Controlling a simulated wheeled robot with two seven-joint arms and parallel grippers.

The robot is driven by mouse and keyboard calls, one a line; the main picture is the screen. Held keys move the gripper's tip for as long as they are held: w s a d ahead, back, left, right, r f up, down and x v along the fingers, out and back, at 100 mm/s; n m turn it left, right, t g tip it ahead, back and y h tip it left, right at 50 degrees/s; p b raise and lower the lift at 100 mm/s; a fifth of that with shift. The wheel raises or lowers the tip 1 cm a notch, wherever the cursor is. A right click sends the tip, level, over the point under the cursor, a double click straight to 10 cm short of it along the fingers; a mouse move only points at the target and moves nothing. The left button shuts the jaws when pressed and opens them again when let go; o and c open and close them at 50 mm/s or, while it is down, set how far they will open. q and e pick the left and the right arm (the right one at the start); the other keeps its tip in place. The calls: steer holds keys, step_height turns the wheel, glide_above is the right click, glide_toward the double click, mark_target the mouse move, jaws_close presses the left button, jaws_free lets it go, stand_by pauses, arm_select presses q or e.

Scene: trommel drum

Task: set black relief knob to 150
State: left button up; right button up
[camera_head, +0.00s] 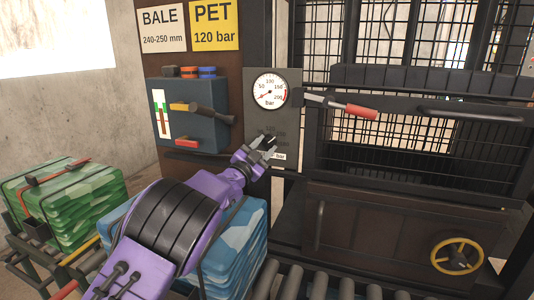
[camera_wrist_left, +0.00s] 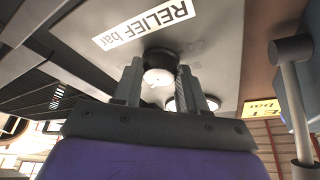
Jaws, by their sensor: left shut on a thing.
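The black relief knob (camera_wrist_left: 160,58) sits on a grey panel (camera_wrist_left: 222,40), under the upside-down "RELIEF bar" label (camera_wrist_left: 145,24) in the left wrist view. My left gripper (camera_head: 268,144) is shut on the knob, one finger on each side in the wrist view (camera_wrist_left: 160,82). In the head view the fingers largely hide the knob, and its setting cannot be read. The round pressure gauge (camera_head: 270,92) is above the gripper; its needle appears to point low left, with a red mark near 200. My right gripper is not in view.
A blue-grey box (camera_head: 190,128) with levers and coloured buttons is left of the panel. A red-handled lever (camera_head: 361,112) is at right, before the mesh cage. Blue (camera_head: 240,240) and green (camera_head: 70,195) wrapped bales stand below. Rollers (camera_head: 320,285) run along the bottom.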

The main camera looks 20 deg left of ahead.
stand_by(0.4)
arm_select(q)
steer(key=o, duration=1.1)
steer(key=shift+c, duration=0.2)
steer(key=b+v, duration=0.4)
steer(key=v, duration=0.6)
steer(key=shift+s, duration=0.25)
steer(key=shift+a, duration=0.1)
